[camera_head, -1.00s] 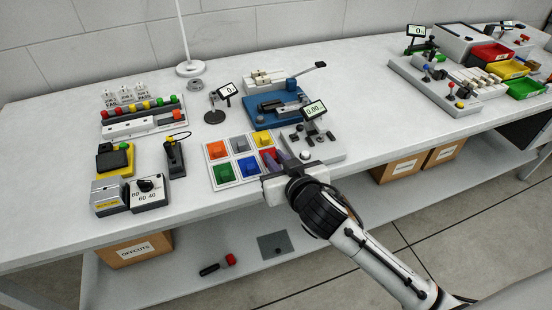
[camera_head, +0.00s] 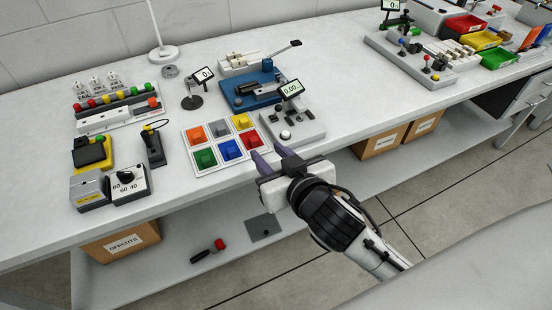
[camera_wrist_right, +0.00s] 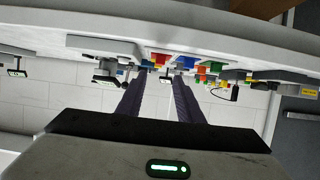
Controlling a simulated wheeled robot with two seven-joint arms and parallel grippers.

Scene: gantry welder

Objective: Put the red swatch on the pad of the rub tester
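The red swatch (camera_head: 252,140) sits in the front right cell of a white tray (camera_head: 187,148). It also shows in the right wrist view (camera_wrist_right: 160,60), where the scene looks upside down. My right gripper (camera_head: 268,151) is beside the tray's right front corner, close to the red swatch. Its two purple fingers stand apart with nothing seen between them; the right wrist view (camera_wrist_right: 160,84) shows the same gap. A blue-based machine (camera_head: 236,101) with a dark block and a lever stands behind the tray; it may be the rub tester, but no label is readable. My left gripper is not in view.
The tray also holds orange, grey, yellow, green and blue swatches. A grey instrument (camera_head: 310,132) with a tilted display stands right of the tray, close to my right gripper.

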